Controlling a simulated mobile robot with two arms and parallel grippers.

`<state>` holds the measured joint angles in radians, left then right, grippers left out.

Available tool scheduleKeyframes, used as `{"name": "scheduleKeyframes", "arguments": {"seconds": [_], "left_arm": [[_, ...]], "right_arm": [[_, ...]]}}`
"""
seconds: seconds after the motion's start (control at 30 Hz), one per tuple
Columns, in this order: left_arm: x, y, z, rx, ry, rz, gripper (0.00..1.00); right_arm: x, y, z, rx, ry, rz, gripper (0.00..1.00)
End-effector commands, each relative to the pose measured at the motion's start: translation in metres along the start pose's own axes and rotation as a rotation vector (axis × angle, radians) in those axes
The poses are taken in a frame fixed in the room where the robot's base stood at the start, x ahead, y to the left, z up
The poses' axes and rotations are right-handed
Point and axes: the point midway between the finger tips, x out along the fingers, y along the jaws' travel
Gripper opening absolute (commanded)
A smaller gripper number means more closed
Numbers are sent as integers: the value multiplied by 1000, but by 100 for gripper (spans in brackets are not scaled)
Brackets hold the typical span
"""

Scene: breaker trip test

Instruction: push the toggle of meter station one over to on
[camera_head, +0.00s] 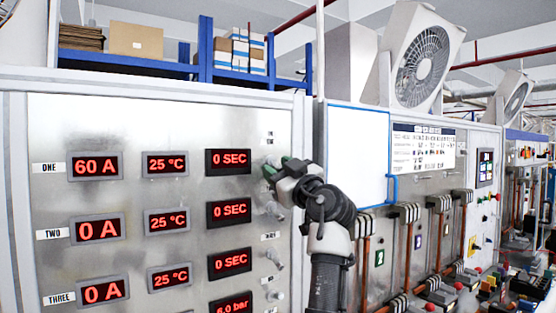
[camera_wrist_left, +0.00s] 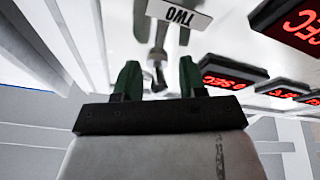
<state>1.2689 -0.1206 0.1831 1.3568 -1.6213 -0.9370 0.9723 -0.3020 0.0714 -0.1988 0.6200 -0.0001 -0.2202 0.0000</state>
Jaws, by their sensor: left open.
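The meter station one row, labelled ONE (camera_head: 48,168), reads 60 A, 25 °C and 0 SEC on the grey panel in the head view. My left gripper (camera_head: 277,167) is at the right end of this row, by the column of toggles, and hides the toggle there. Its green fingers are open and also show in the left wrist view (camera_wrist_left: 160,82). There, a metal toggle (camera_wrist_left: 157,62) shows between and beyond the fingertips, near an upside-down TWO label (camera_wrist_left: 180,14). I cannot tell whether the fingers touch it, nor its on or off position. My right gripper is not in view.
Lower toggles (camera_head: 274,258) stick out below my gripper. Rows labelled TWO (camera_head: 52,234) and THREE (camera_head: 60,298) lie below. My left arm covers the panel's right edge. A white board (camera_head: 357,155) and further cabinets stand to the right.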

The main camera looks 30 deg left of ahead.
Motion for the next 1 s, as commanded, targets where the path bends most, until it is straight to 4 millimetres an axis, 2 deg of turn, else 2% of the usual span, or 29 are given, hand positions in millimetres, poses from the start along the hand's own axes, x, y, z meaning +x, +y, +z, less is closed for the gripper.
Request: {"name": "scheduleKeyframes", "arguments": {"seconds": [0.1, 0.33, 0.6, 1.0], "left_arm": [[4, 0, 0, -1, 0, 1, 41], [4, 0, 0, -1, 0, 1, 41], [4, 0, 0, -1, 0, 1, 0], [4, 2, -5, 0, -55, -23, 0]], "right_arm": [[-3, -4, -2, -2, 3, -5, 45], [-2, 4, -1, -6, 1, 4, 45], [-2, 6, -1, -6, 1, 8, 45], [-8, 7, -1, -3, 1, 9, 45]]}}
